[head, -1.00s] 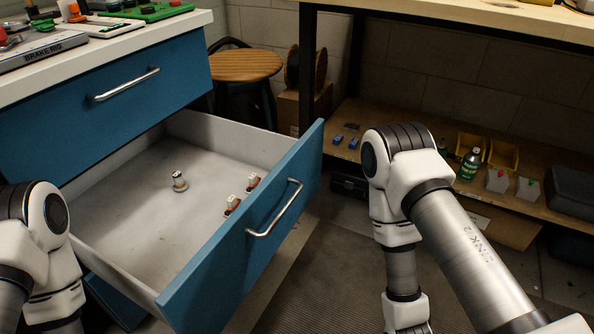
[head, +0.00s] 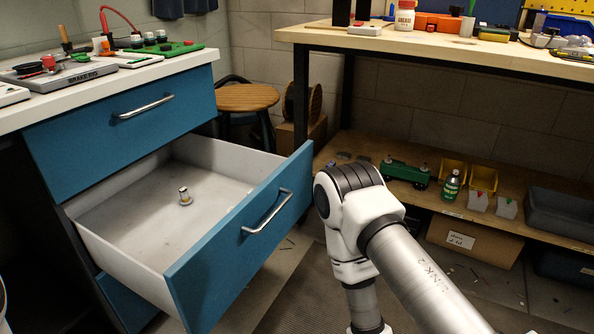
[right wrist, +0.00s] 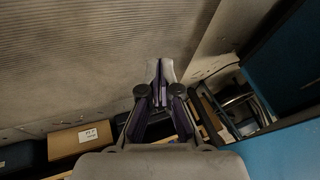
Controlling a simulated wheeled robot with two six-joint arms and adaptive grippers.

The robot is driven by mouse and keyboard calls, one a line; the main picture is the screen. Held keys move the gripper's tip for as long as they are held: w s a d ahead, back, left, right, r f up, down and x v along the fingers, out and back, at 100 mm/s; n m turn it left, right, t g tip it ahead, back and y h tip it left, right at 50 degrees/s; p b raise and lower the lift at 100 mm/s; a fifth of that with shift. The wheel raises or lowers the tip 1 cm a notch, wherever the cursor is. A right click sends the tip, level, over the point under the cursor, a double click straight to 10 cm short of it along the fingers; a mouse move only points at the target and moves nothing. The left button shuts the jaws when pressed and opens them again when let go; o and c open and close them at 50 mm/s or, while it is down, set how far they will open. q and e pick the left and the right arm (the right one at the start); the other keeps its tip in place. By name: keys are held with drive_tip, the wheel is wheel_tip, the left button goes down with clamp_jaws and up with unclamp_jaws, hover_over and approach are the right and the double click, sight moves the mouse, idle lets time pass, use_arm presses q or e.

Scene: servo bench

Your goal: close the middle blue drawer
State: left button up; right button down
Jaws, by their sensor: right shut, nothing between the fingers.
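The middle blue drawer (head: 240,250) stands pulled well out of the blue cabinet in the head view, with a silver bar handle (head: 268,212) on its front. A small light-coloured part (head: 185,196) stands on the drawer's pale floor. My right arm reaches down to the right of the drawer front, apart from it in the picture; its gripper is below the head view. In the right wrist view my right gripper (right wrist: 160,98) is shut and empty, pointing over the ribbed mat, with blue panels at the right edge. My left gripper is not in view.
The closed top drawer (head: 130,130) is above, under a white worktop (head: 110,82) with tools. A round wooden stool (head: 246,97) stands behind. A wooden bench with a loaded lower shelf (head: 425,200) is at the right. A cardboard box (head: 472,240) sits under the shelf.

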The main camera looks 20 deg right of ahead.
drive_tip(key=w+d+r+m+t+p, duration=0.25)
drive_tip(key=w+r+m+t, duration=0.35)
drive_tip(key=w+r, duration=0.45)
drive_tip(key=m+t+h+p, duration=0.2)
drive_tip(key=m+t+p, duration=0.35)
drive_tip(key=p, duration=0.35)
approach(293, 163)
drive_tip(key=s+d, duration=0.2)
drive_tip(key=s, duration=0.5)
drive_tip(key=shift+n+t, duration=0.35)
drive_tip(key=shift+n, duration=0.1)
drive_tip(key=w+b, duration=0.1)
drive_tip(key=w, duration=0.3)
drive_tip(key=w+b, duration=0.1)
drive_tip(key=w, duration=0.3)
drive_tip(key=w+b, duration=0.1)
drive_tip(key=w, duration=0.3)
drive_tip(key=shift+w+a+f, duration=0.4)
drive_tip(key=shift+w+a, duration=0.1)
drive_tip(key=shift+w, duration=0.1)
drive_tip(key=shift+a, duration=0.1)
